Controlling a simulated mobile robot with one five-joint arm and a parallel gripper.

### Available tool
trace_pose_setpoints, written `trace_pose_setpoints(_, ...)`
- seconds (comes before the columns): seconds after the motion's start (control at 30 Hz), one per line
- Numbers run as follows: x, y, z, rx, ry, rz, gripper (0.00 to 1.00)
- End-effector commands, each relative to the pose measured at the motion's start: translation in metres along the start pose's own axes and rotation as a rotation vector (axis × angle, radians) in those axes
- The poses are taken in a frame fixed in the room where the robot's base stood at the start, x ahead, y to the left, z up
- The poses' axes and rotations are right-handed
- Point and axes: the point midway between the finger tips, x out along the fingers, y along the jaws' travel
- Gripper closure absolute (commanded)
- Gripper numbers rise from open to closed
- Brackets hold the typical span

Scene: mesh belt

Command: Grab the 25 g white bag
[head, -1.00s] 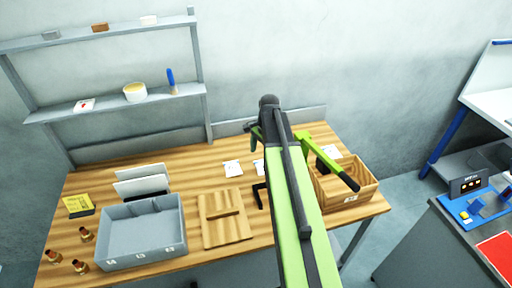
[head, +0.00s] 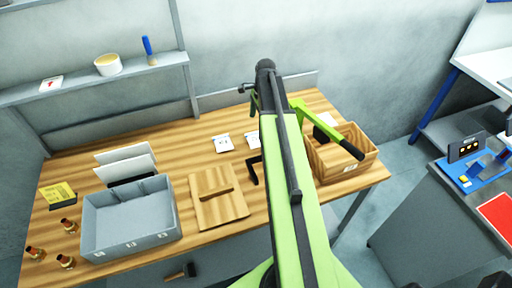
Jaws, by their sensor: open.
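Two small white bags lie flat on the wooden bench: one (head: 223,142) in the open, the other (head: 253,140) just right of it, close to my arm's edge. Their printed labels are too small to read, so I cannot tell which is 25 g. A further white item (head: 327,119) lies right of my arm, behind the wooden box. My gripper (head: 251,96) shows only in part at the far end of my arm, above the back of the bench. It is open, apart from the bags, with no item seen in it.
A grey bin (head: 130,238), a wooden board with a handle (head: 219,197) and a black angle bracket (head: 252,171) are on the bench. A wooden box (head: 354,163) stands at the right. Small bottles and a yellow box (head: 58,196) are left. A shelf (head: 90,84) stands behind.

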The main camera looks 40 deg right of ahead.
Motion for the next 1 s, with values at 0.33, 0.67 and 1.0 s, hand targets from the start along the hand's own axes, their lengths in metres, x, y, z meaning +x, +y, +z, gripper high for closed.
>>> trace_pose_setpoints(0.33, 0.035, 0.000, 0.000, -0.001, 0.000, 0.000, 0.00)
trace_pose_setpoints(0.67, 0.085, -0.001, -0.003, -0.001, 0.000, 0.000, 0.00)
trace_pose_setpoints(1.0, 0.085, -0.001, -0.002, 0.000, 0.000, 0.000, 0.07)
